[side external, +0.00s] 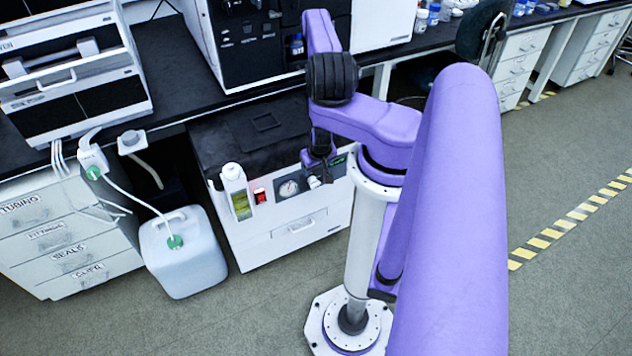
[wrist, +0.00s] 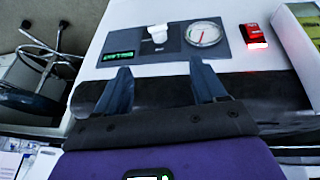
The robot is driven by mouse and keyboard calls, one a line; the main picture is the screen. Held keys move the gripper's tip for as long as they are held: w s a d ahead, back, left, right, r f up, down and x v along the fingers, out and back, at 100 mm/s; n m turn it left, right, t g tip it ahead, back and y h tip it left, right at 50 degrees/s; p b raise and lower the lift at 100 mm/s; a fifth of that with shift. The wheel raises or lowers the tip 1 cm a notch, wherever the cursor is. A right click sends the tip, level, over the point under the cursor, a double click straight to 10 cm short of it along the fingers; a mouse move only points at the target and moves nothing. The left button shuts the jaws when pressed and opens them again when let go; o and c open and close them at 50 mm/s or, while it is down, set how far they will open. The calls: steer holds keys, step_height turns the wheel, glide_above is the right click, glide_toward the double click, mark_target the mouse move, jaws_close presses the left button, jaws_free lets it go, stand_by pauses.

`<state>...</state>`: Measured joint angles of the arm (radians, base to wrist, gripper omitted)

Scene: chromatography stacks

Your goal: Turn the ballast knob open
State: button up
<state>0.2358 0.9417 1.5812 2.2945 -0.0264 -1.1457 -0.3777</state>
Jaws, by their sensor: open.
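The ballast knob (wrist: 158,33) is a small white knob on a dark panel of the white pump cabinet. It also shows in the side external view (side external: 314,182), just under my gripper. My gripper (wrist: 160,68) has its two dark fingers spread with nothing between them. In the wrist view the fingertips point toward the knob, one to each side of its line, and stop short of it. In the side external view my gripper (side external: 319,163) is close above the knob, partly hiding the panel.
A round gauge (wrist: 203,34) and a lit red switch (wrist: 252,34) sit beside the knob, with a green display (wrist: 118,56) on the other side. A white bottle (side external: 236,190) stands at the cabinet's left front. A large jug (side external: 185,262) is on the floor.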

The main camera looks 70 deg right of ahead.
mark_target(315, 184)
steer(key=x, duration=1.6)
steer(key=shift+s+f, duration=0.3)
steer(key=shift+f, duration=0.1)
steer(key=c, duration=1.1)
